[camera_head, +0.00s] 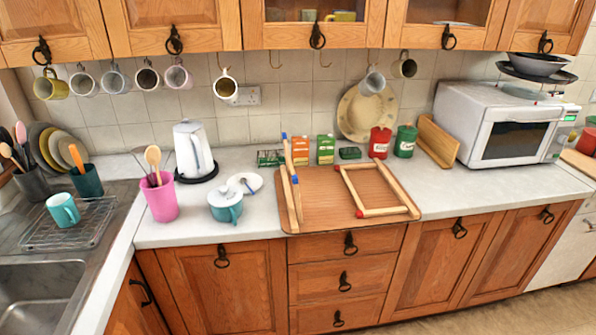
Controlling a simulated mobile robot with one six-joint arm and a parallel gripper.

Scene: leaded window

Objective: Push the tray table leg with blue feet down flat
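The tray table (322,195) lies on the white counter, with its brown board facing up and its legs on top. The leg with blue feet (296,202) is at the left end of the board. It stands raised, seen nearly edge-on; one blue foot is at its upper far end and another is lower and nearer. The leg with red feet (384,212) lies folded over the right part of the board, its red feet pointing left. My gripper is not in view.
Boxes (301,151) and red and green canisters (380,142) stand behind the tray table. A microwave (500,130) is at right; mugs hang above. Counter between tray and microwave is clear.

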